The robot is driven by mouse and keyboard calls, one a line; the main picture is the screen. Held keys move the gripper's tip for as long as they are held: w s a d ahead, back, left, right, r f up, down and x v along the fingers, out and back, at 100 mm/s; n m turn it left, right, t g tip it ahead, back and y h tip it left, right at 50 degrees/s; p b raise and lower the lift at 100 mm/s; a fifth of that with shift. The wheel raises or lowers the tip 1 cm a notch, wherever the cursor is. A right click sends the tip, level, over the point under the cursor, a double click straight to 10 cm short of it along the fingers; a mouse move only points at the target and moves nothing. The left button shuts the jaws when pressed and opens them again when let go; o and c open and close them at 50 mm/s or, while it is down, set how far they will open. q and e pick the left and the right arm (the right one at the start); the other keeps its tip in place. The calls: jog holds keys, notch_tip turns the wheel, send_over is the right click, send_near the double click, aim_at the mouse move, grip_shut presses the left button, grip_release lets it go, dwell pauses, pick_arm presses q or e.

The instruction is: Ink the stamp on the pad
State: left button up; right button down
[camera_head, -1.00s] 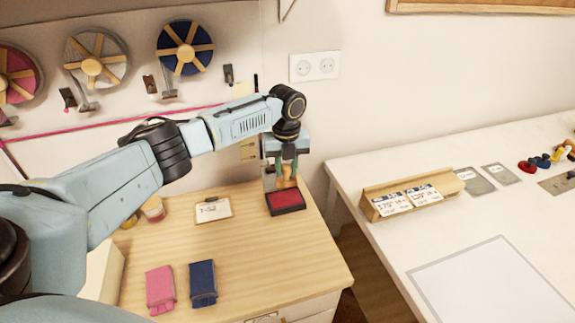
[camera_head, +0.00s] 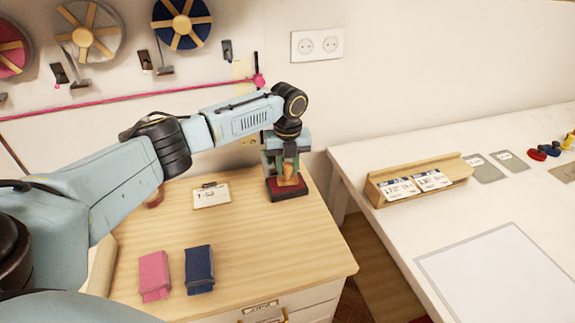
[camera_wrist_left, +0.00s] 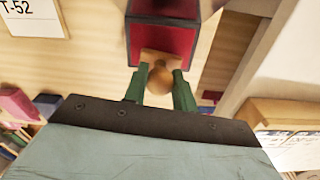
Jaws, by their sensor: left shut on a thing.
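My left gripper (camera_head: 288,172) points down over the ink pad and is shut on the wooden stamp (camera_head: 287,181). The stamp also shows in the left wrist view (camera_wrist_left: 160,72), its round knob between the green fingers. The ink pad (camera_head: 288,194) is a dark red box with a red face on the wooden cabinet top, and it shows in the left wrist view too (camera_wrist_left: 160,40). The stamp's base is at the pad's red face; whether it presses on it I cannot tell. My right gripper is not in view.
A clipboard card (camera_head: 211,196) lies left of the pad. A pink folded cloth (camera_head: 154,275) and a navy one (camera_head: 199,270) lie nearer on the wooden top (camera_head: 250,250). A white table (camera_head: 400,225) with a wooden card holder (camera_head: 420,182) stands to the right, beyond a gap.

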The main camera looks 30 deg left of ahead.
pick_arm(q)
jog(key=shift+f, duration=0.6)
dwell(0.4)
jog(key=shift+s+d+f, duration=0.1)
jog(key=shift+s+f, duration=0.15)
jog(key=shift+f, duration=0.25)
dwell(0.8)
jog(key=shift+w+r+p, duration=0.15)
jog(key=shift+r+p, duration=0.4)
jog(key=shift+r, duration=0.15)
notch_tip(320, 180, up, 6)
jog(key=p, duration=0.5)
jog(key=shift+p, duration=0.3)
jog(key=shift+w, duration=0.1)
